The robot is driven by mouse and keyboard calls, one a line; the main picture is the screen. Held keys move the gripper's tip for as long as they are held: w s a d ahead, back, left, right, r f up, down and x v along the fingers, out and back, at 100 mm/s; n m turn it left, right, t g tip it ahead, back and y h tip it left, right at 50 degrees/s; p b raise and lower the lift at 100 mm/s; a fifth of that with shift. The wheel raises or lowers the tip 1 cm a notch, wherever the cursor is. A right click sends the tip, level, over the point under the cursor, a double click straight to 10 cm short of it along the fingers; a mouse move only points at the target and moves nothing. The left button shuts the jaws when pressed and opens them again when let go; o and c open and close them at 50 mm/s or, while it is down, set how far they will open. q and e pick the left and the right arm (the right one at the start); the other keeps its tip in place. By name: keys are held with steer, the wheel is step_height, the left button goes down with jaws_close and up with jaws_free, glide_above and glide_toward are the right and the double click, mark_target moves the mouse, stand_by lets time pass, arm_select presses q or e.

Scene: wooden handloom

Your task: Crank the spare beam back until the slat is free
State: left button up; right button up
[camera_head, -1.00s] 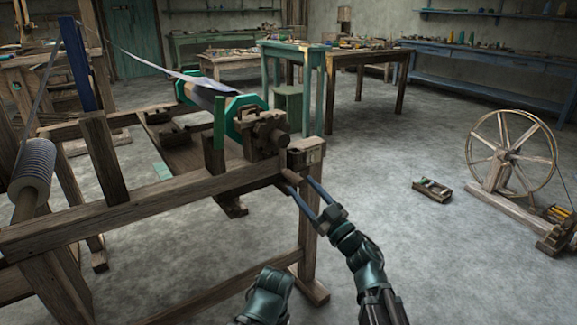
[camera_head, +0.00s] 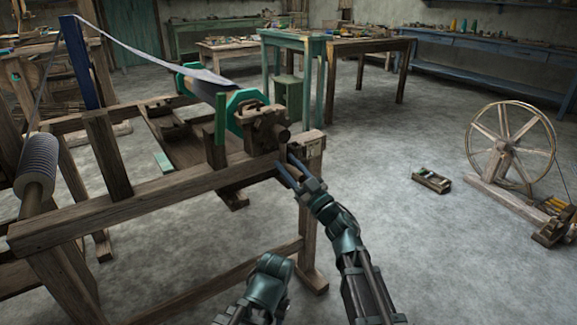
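The spare beam (camera_head: 186,84) with green end flanges (camera_head: 238,106) lies at the right end of the wooden loom. A sheet of warp (camera_head: 140,57) runs to it from a blue post, with a dark, flat end piece over the beam; I cannot tell whether this is the slat. A wooden crank fitting (camera_head: 262,130) sits at the beam's near end, with a short grip (camera_head: 283,150). My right gripper (camera_head: 283,155) has its two fingers apart at this grip; whether they press on it is unclear. My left gripper is out of view.
The loom's front rail (camera_head: 150,204) and right leg (camera_head: 308,230) stand close to my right arm. A ribbed roller (camera_head: 36,165) is at left. A spinning wheel (camera_head: 510,150) and a small wooden box (camera_head: 431,181) stand on open floor at right.

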jaws_close()
steer(key=shift+s, duration=0.1)
stand_by(1.0)
